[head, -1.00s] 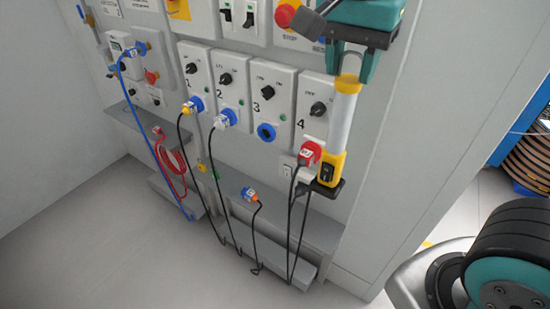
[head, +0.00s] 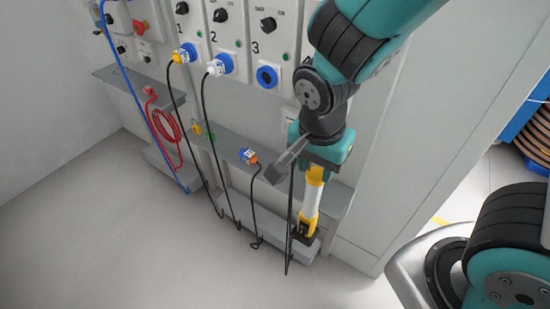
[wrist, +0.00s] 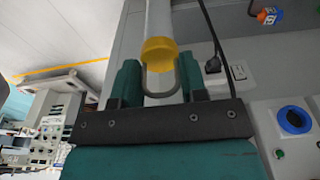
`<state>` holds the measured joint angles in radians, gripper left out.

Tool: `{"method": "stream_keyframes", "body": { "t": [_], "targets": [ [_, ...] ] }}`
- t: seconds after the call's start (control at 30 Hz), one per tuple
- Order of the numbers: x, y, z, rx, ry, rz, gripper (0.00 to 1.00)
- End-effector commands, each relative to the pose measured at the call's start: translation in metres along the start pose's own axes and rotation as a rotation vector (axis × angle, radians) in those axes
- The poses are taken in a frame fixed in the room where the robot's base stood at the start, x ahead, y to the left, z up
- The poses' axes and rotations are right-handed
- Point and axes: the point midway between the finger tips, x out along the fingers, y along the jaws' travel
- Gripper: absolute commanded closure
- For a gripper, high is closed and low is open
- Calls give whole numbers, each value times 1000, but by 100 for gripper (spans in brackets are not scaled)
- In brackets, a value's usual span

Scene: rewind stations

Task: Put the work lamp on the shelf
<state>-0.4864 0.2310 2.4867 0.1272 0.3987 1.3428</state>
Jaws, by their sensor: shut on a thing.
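The work lamp (head: 311,198) is a white tube with yellow ends, hanging upright from my gripper (head: 317,168) in the head view. Its lower end appears in front of the grey ledges; I cannot tell whether it touches either. The wrist view shows the lamp's tube (wrist: 159,18), yellow cap and metal hook between the fingers of my gripper (wrist: 158,76), which is shut on it. A grey shelf (head: 226,152) runs along the wall under the switch panels, partly hidden behind my arm and the lamp.
A lower grey step (head: 238,212) runs beneath the shelf. A coiled red cable (head: 165,125) and blue cable (head: 140,95) hang left. A blue socket (head: 267,76) is above.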

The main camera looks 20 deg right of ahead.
Motion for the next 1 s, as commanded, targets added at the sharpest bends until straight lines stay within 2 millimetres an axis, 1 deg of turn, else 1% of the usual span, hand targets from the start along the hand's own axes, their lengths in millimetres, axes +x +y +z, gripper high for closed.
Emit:
{"method": "stream_keyframes", "body": {
  "t": [0.17, 0.27, 0.37, 0.57, 0.8, 1.0],
  "targets": [
    [1, 0, -2, 3, 0, -1, 100],
    [2, 0, -12, 6, 0, 1, 100],
    [3, 1, -28, 9, 0, 2, 100],
    [7, 1, -70, 11, 0, 1, 100],
    [14, 1, -131, 9, 0, 1, 100],
    [19, 1, -164, 4, 0, 0, 100]
  ]
}}
